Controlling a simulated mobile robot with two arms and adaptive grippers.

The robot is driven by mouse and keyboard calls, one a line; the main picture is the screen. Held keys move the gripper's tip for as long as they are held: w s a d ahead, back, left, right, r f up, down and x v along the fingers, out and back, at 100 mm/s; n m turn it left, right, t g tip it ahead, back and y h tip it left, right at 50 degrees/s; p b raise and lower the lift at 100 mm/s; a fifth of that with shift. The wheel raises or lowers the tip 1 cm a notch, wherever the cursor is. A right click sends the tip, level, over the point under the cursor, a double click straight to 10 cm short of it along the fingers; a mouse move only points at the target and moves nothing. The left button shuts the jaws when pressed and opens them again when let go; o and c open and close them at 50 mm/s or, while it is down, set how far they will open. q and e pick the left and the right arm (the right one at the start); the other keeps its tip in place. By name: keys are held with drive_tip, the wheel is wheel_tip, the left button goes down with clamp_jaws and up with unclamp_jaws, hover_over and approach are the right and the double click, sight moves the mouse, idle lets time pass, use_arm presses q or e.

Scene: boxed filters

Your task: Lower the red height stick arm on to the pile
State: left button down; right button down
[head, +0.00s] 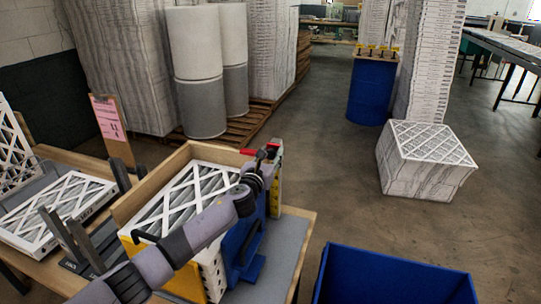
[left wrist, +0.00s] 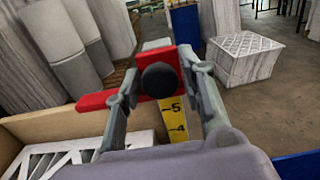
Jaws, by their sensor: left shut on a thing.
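The red height stick arm (head: 249,152) shows at the top of the box's far right side. In the left wrist view the red arm (left wrist: 92,102) reaches left from a red block with a round black knob (left wrist: 160,80). My left gripper (head: 268,155) is shut on the red block, with one finger on each side. The yellow stick (left wrist: 178,120) with marks 5 and 4 stands below it. The pile of white-framed filters (head: 185,205) is in an open box, lower than the red arm. My right gripper is in neither view.
The box's wooden wall (head: 150,187) rises behind the pile. A loose filter (head: 60,210) and a pink sheet on a clipboard (head: 108,117) are at the left. A blue bin (head: 395,275) is at front right. A wrapped filter stack (head: 425,170) stands on the floor.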

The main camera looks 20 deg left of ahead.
use_arm(q)
wheel_tip(320, 180, down, 4)
drive_tip(key=b, duration=0.3)
drive_tip(key=shift+f, duration=0.15)
drive_tip(key=c, duration=1.3)
unclamp_jaws()
drive_tip(key=s, duration=1.2)
drive_tip(key=shift+a, duration=0.15)
